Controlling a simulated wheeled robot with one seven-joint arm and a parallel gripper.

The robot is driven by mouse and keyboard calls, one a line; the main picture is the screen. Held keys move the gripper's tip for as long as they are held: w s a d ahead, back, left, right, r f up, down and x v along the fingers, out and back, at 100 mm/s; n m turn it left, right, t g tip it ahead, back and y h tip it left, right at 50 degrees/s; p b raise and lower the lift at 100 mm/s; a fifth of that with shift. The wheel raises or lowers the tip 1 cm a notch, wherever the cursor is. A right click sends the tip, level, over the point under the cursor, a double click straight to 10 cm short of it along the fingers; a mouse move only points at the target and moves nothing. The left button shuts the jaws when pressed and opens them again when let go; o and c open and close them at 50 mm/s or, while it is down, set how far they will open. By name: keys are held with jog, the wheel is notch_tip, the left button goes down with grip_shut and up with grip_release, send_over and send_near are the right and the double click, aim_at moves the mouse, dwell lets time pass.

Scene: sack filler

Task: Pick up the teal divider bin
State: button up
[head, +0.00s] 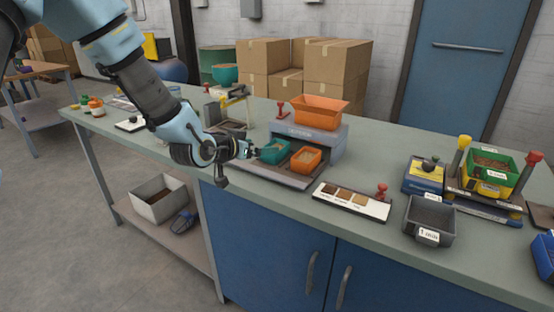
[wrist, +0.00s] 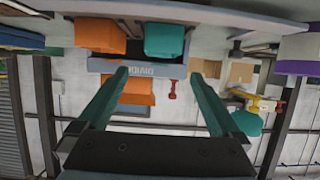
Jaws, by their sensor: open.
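The teal divider bin (head: 275,151) stands on the tray of the grey divider machine (head: 325,133), left of an orange bin (head: 306,160). Contents show in the orange bin. My gripper (head: 254,152) is just left of the teal bin, reaching toward it from the left. In the wrist view, which is upside down, the teal bin (wrist: 165,40) lies beyond the fingertips of my gripper (wrist: 160,74), roughly between their lines. The fingers are wide apart with nothing between them. The orange bin (wrist: 100,36) is beside it.
An orange hopper (head: 320,112) tops the machine. A sample board (head: 351,200) with a red stamp and a grey bin (head: 430,220) stand to the right. A yellow-handled device (head: 232,100) is behind my gripper. Clear counter lies in front of the sample board.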

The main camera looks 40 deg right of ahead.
jog(key=p, duration=0.1)
send_near(283, 145)
jog(key=shift+p+x, duration=1.45)
jog(key=shift+x, duration=1.3)
jog(key=c, duration=1.3)
